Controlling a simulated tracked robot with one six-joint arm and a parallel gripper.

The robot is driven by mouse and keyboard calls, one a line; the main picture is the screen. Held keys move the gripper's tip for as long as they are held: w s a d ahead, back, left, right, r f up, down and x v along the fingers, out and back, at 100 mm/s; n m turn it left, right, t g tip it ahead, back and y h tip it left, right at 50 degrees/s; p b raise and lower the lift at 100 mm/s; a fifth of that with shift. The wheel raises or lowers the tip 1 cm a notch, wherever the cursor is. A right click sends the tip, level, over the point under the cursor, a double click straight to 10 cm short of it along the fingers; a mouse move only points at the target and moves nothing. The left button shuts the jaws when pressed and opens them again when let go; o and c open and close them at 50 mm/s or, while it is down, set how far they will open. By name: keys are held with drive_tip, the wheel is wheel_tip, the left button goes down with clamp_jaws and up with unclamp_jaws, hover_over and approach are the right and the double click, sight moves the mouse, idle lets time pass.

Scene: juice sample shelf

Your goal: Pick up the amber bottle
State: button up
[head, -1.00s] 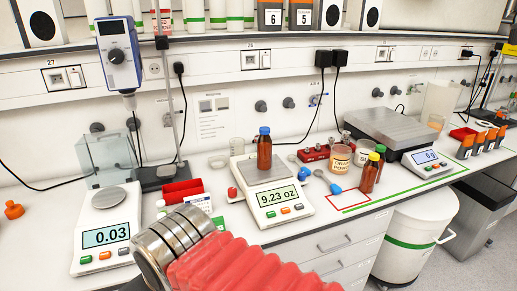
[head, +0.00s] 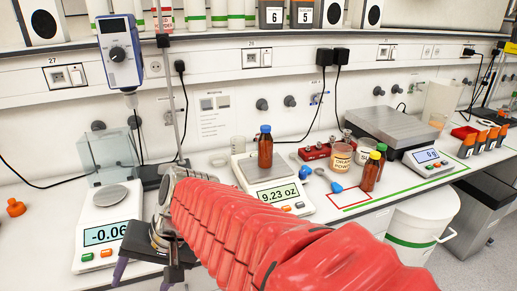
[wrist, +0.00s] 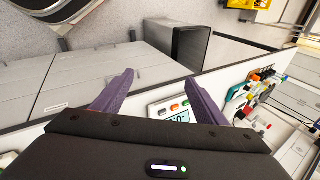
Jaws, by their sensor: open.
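An amber bottle with a blue cap (head: 265,148) stands upright on the pan of the middle scale (head: 284,205), whose display reads 9.23 oz. Another amber bottle with a green cap (head: 370,174) stands on the bench to its right, with a further amber bottle (head: 380,160) just behind it. My gripper (head: 142,277) is at the lower left in front of the left balance, well apart from the bottles. In the wrist view, the purple fingers of my gripper (wrist: 160,88) are spread and empty. No bottle can be made out in the wrist view.
The left balance (head: 108,213) reads -0.06. A labelled jar (head: 340,158), a red weight block (head: 314,152) and a blue bulb (head: 336,188) stand near the bottles. A large grey scale (head: 390,128) is at the right. A white bin (head: 415,225) stands below the bench edge.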

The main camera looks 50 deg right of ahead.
drive_tip(key=w+d+r+m+t, duration=0.1)
drive_tip(key=w+d+m+t, duration=0.2)
drive_tip(key=w+d+m, duration=0.4)
drive_tip(key=w+d+m+t+y, duration=0.1)
drive_tip(key=w+d+m+t, duration=0.2)
drive_tip(key=d, duration=0.5)
drive_tip(key=w+d+r+m+t, duration=0.1)
drive_tip(key=w+d+m+t, duration=0.1)
drive_tip(key=w+d+m, duration=0.4)
drive_tip(key=s+d+f+m+t+h, duration=0.1)
drive_tip(key=s+d+m+h, duration=0.2)
drive_tip(key=d, duration=0.8)
drive_tip(key=s+d+f+m+t+h, duration=0.1)
drive_tip(key=s+d+m+t+h, duration=0.1)
drive_tip(key=s+d+m+h, duration=0.2)
drive_tip(key=s+d+f+m+t+h, duration=0.1)
drive_tip(key=s+d+m+h, duration=0.3)
drive_tip(key=d, duration=1.4)
drive_tip(key=shift+s+d+f+m, duration=0.15)
drive_tip(key=shift+f+m, duration=0.1)
drive_tip(key=shift+m, duration=0.95)
drive_tip(key=shift+s+d+f+m, duration=0.1)
drive_tip(key=shift+f+m, duration=0.1)
drive_tip(key=shift+m, duration=1)
drive_tip(key=shift+a, duration=0.1)
drive_tip(key=shift+w, duration=0.1)
